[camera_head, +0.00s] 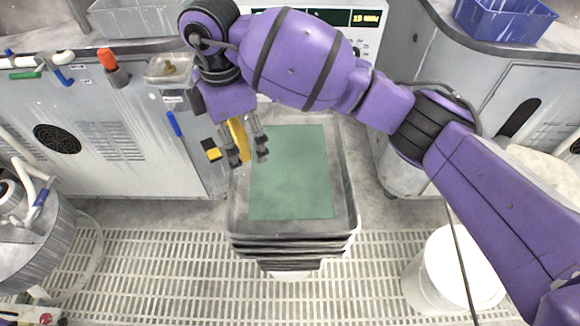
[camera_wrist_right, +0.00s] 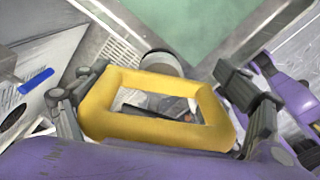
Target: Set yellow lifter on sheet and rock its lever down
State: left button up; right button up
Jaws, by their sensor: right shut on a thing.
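The yellow lifter (camera_head: 237,136) is in my right gripper (camera_head: 247,158), near the upper left corner of the green sheet (camera_head: 292,175). In the right wrist view, my right gripper (camera_wrist_right: 163,110) has a finger at either side of the lifter's yellow loop frame (camera_wrist_right: 150,127) and is shut on it. A round grey part and a dark piece show through and behind the frame; I cannot make out the lever's position. The sheet also shows in the right wrist view (camera_wrist_right: 185,22). It lies flat on a shallow tray (camera_head: 345,207), with no contact from the lifter visible. My left gripper is out of view.
A small yellow and black piece (camera_head: 211,150) shows left of the gripper; I cannot tell whether it belongs to the lifter. Grey cabinets (camera_head: 105,130) stand behind and left. A white bucket (camera_head: 452,270) stands on the grating at right. Most of the sheet is clear.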

jog(key=shift+a+r+m, duration=0.4)
jog(key=shift+a+m, duration=0.3)
jog(key=shift+m, duration=0.4)
jog(key=shift+a+r+m+b, duration=0.1)
jog(key=shift+a+m+b, duration=0.15)
jog(key=shift+m, duration=0.25)
jog(key=shift+w+d, duration=0.2)
jog(key=shift+d, duration=0.1)
jog(key=w+d+f, duration=0.1)
jog(key=d+f, duration=0.1)
jog(key=d, duration=0.1)
jog(key=w+d+f, duration=0.2)
jog(key=d+f, duration=0.1)
jog(key=d, duration=0.1)
jog(key=w+d+f, duration=0.1)
jog(key=d+f, duration=0.2)
jog(key=d, duration=0.1)
jog(key=shift+w+f, duration=0.1)
jog(key=shift+w, duration=0.3)
jog(key=f, duration=0.2)
jog(key=d+f, duration=0.1)
jog(key=f, duration=0.1)
jog(key=shift+w+d+f, duration=0.1)
jog(key=shift+w, duration=0.15)
jog(key=shift+f, duration=0.2)
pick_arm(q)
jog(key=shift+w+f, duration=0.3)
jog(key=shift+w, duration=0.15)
